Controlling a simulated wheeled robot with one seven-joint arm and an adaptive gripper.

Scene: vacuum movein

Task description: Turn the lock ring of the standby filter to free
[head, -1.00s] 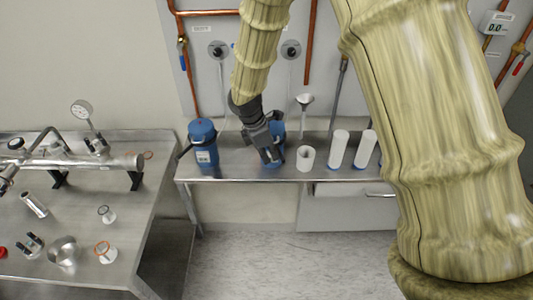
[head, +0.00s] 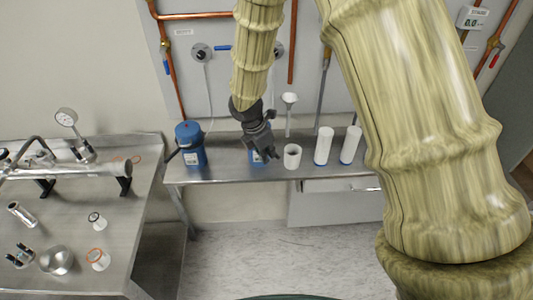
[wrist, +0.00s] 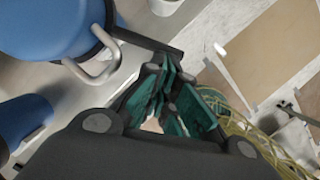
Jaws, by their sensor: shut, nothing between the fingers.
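Two blue filter housings stand on the steel shelf. The left housing (head: 190,147) shows whole, with a dark lever (head: 174,155) at its left side. The right housing (head: 257,159) is mostly hidden behind my gripper (head: 274,154). In the wrist view a blue housing (wrist: 45,25) with a dark ring and a bent metal handle (wrist: 98,62) fills the upper left. A black bar (wrist: 150,43) reaches from it towards my fingers. My gripper (wrist: 178,108) is shut and empty beside the bar; contact cannot be told. I cannot tell which housing is the standby filter.
A white cup (head: 292,157) and white cylinders (head: 323,146) stand right of my gripper on the shelf (head: 222,175). A wall panel with copper pipes (head: 292,50) is behind. A steel bench (head: 118,225) with parts stands left. The floor in front is clear.

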